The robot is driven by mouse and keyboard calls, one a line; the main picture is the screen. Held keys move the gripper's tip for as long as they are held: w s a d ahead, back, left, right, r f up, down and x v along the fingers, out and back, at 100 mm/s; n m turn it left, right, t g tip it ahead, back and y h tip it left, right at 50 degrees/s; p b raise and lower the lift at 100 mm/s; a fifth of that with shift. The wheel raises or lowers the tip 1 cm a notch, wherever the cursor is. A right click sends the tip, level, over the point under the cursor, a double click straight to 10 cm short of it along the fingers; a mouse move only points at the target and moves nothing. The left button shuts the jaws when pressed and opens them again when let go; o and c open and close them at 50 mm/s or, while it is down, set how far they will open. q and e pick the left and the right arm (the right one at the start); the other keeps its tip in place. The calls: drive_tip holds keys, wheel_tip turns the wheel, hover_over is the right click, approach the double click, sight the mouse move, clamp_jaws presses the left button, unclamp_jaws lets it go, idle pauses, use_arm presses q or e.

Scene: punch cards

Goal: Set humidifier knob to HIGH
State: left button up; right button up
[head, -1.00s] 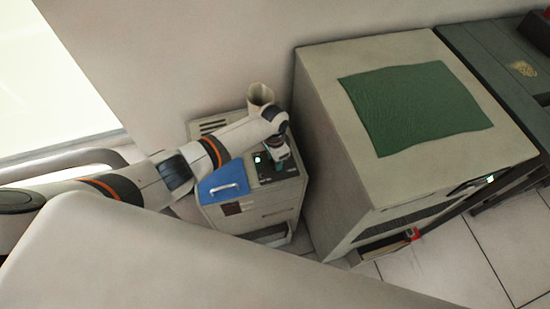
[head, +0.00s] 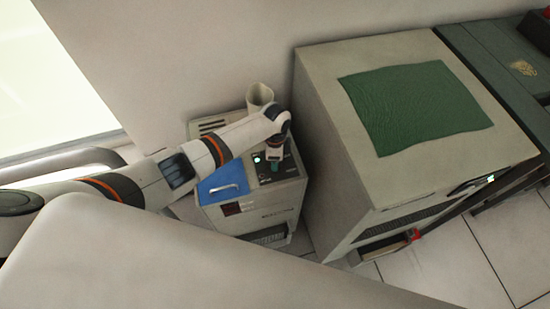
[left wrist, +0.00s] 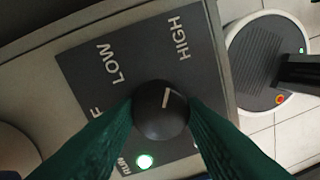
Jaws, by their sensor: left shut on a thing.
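The humidifier (head: 262,219) is a beige box with a blue lid and a dark control panel, standing by the wall in the head view. In the left wrist view its round black knob (left wrist: 160,122) sits on the panel, with LOW printed at upper left and HIGH at upper right. The knob's white line points upward, between LOW and HIGH. My left gripper (head: 275,166) is over the panel. In the left wrist view its green fingers (left wrist: 160,110) are shut on the knob, one on each side. The lower-left label is partly hidden by a finger. My right gripper is not in view.
A green light (left wrist: 144,161) glows beside the knob. A large beige cabinet (head: 330,150) with a green cloth (head: 415,105) on top stands close to the humidifier's right. A pale cup-like piece (head: 259,95) rises behind the humidifier. Tiled floor shows at lower right.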

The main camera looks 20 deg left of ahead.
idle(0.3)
use_arm(q)
drive_tip(key=o, duration=1)
drive_tip(key=shift+r, duration=0.15)
drive_tip(key=r, duration=1.1)
drive_tip(key=shift+w+r, duration=0.4)
